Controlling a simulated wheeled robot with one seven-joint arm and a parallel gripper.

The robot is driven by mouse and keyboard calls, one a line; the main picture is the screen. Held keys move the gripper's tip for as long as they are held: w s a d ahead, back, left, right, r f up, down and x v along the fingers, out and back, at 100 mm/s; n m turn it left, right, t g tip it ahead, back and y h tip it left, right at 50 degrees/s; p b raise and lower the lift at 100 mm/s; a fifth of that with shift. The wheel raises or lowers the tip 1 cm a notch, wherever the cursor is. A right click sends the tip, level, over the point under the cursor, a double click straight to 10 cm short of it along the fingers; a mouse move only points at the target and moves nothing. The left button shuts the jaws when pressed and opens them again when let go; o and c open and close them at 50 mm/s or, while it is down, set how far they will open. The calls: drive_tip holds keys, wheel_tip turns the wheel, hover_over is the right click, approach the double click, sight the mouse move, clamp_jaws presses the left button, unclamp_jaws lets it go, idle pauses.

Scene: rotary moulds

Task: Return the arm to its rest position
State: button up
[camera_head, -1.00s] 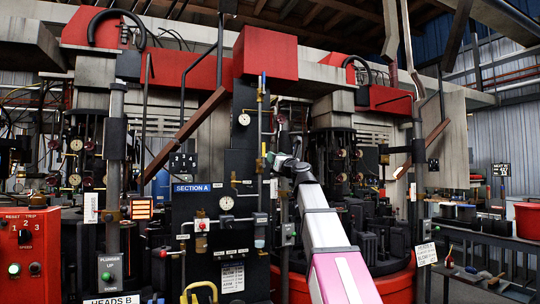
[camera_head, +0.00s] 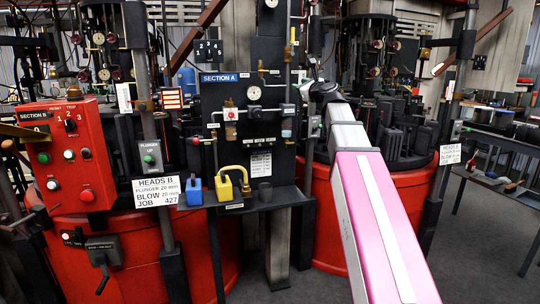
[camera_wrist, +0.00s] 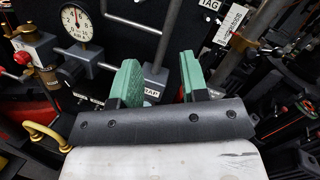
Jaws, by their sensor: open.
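My arm reaches up from the bottom of the head view, pink and white along its length, to a dark wrist in front of the machine. My gripper (camera_wrist: 160,78) shows in the wrist view with its two green fingers apart and nothing between them. In the head view its fingers cannot be made out. The black Section A panel (camera_head: 229,125) stands just left of my wrist. In the wrist view, its round gauge (camera_wrist: 81,23) is up and left of the fingers, with pipes close behind them.
A red Section B control box (camera_head: 70,155) is at the left, near the Heads B sign (camera_head: 158,196). A yellow-handled block (camera_head: 224,188) and a blue block (camera_head: 194,190) sit on the panel's shelf. A dark bench (camera_head: 492,143) stands at the right; grey floor is open before it.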

drive_tip(key=s+f+n+g+h, duration=0.1)
drive_tip(key=s+f+n+g, duration=0.2)
drive_tip(key=f, duration=1)
drive_tip(key=s+f+n+g+h, duration=0.25)
drive_tip(key=f+n, duration=0.35)
drive_tip(key=f, duration=0.8)
drive_tip(key=s+f+n+g+h, duration=0.1)
drive_tip(key=s+f+n+g, duration=0.2)
drive_tip(key=f, duration=1)
drive_tip(key=s+d+f+n+g+h, duration=0.2)
drive_tip(key=s+f+n, duration=0.4)
drive_tip(key=s+f, duration=0.3)
drive_tip(key=s+d+f+n+g+h, duration=0.3)
drive_tip(key=s+f+n+g, duration=0.3)
drive_tip(key=s+f, duration=0.4)
wheel_tip(320, 180, down, 6)
drive_tip(key=shift+d+n, duration=0.5)
drive_tip(key=shift+d, duration=0.2)
